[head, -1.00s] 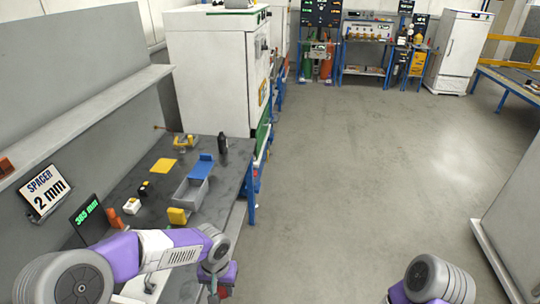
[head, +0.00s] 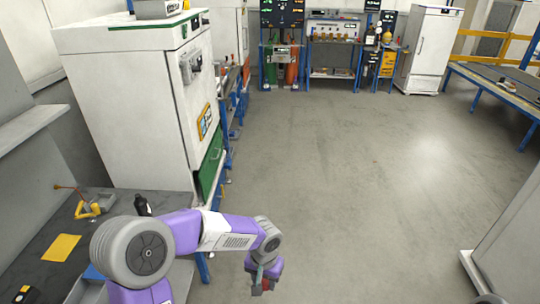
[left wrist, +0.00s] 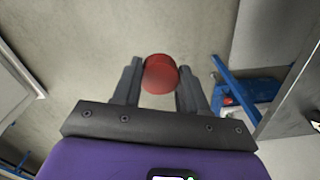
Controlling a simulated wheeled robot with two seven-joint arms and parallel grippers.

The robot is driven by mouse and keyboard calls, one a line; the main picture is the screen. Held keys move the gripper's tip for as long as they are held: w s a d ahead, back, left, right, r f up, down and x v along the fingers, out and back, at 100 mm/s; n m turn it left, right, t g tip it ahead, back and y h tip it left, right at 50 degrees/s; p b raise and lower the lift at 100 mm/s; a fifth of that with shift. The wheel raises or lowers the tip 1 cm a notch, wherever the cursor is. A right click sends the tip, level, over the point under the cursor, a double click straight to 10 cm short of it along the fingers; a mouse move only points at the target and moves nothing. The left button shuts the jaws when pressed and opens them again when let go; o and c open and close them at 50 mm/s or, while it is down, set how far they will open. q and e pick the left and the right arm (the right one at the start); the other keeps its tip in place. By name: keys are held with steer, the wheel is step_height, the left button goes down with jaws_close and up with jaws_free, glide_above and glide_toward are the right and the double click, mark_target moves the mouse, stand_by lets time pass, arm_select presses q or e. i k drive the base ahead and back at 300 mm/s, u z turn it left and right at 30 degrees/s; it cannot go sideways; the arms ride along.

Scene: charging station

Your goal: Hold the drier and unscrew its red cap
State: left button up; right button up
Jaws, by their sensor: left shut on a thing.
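My left gripper (head: 264,278) hangs low at the bottom centre of the head view, over the grey floor and to the right of the workbench. It is shut on a red round piece that looks like the drier's red cap (left wrist: 160,74). In the left wrist view, the red cap sits between the two dark fingers (left wrist: 156,84). I cannot make out a separate drier body in either view.
A workbench (head: 41,240) with a yellow square (head: 62,248) and a dark bottle (head: 142,206) is at the left. A large white cabinet (head: 135,110) stands behind it. The floor (head: 330,170) ahead is clear. A pale panel (head: 510,230) stands at the right.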

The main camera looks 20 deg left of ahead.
mark_target(141, 204)
steer(key=u, duration=0.3)
steer(key=i, duration=1.6)
steer(key=u, duration=1.6)
steer(key=i, duration=0.8)
steer(key=u, duration=0.7)
